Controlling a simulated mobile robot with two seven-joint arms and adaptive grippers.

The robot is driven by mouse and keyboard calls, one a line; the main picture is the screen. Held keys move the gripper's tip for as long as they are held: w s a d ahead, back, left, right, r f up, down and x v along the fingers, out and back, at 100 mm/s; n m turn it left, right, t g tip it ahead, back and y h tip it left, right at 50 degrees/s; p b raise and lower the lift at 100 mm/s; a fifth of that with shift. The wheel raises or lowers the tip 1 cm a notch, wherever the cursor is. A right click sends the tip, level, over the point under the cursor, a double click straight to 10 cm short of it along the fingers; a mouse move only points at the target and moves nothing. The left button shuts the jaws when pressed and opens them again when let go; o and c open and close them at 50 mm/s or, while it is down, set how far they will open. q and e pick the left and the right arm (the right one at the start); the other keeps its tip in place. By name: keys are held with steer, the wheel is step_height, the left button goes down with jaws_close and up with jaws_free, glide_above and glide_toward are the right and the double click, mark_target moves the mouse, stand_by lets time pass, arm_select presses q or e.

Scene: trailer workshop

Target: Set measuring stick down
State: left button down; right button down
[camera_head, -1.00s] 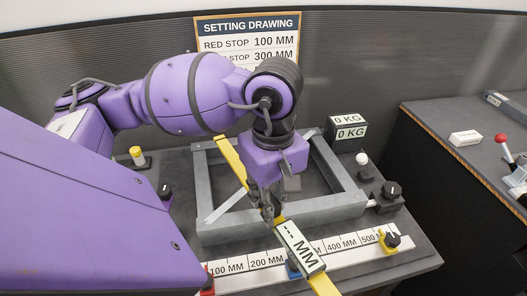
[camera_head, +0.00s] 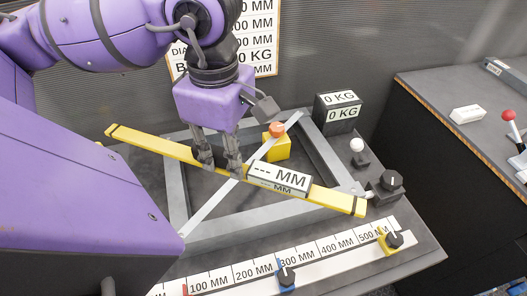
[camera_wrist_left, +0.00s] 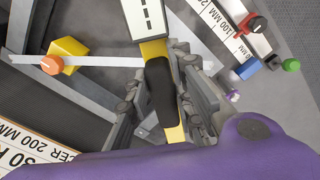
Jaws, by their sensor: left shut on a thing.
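The yellow measuring stick (camera_head: 332,199) lies across the picture over the grey square frame (camera_head: 178,190), its right end lower in the picture. Its white display box (camera_head: 280,177) reads "--- MM". My left gripper (camera_head: 219,166) is shut on the stick, left of the display. The left wrist view shows the stick (camera_wrist_left: 154,48) with its dark grip between the fingers (camera_wrist_left: 160,92). I cannot tell whether the stick touches the frame. My right gripper is not in view.
A yellow block with an orange top (camera_head: 277,148) stands behind the stick. A marked ruler rail (camera_head: 262,268) with knobs runs along the front. A black "0 KG" box (camera_head: 338,112) and a black knob (camera_head: 390,181) stand right. A side bench (camera_head: 450,85) is farther right.

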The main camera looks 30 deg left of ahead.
arm_select(q)
steer(key=shift+w+f+b, duration=0.25)
steer(key=shift+f+b, duration=0.1)
steer(key=shift+w+r, duration=0.1)
steer(key=shift+w, duration=0.3)
steer(key=w+a+f, duration=0.2)
steer(key=w+f, duration=0.9)
steer(key=shift+f, duration=0.2)
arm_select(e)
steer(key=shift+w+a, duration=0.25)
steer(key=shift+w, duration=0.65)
arm_select(q)
steer(key=shift+s, duration=0.1)
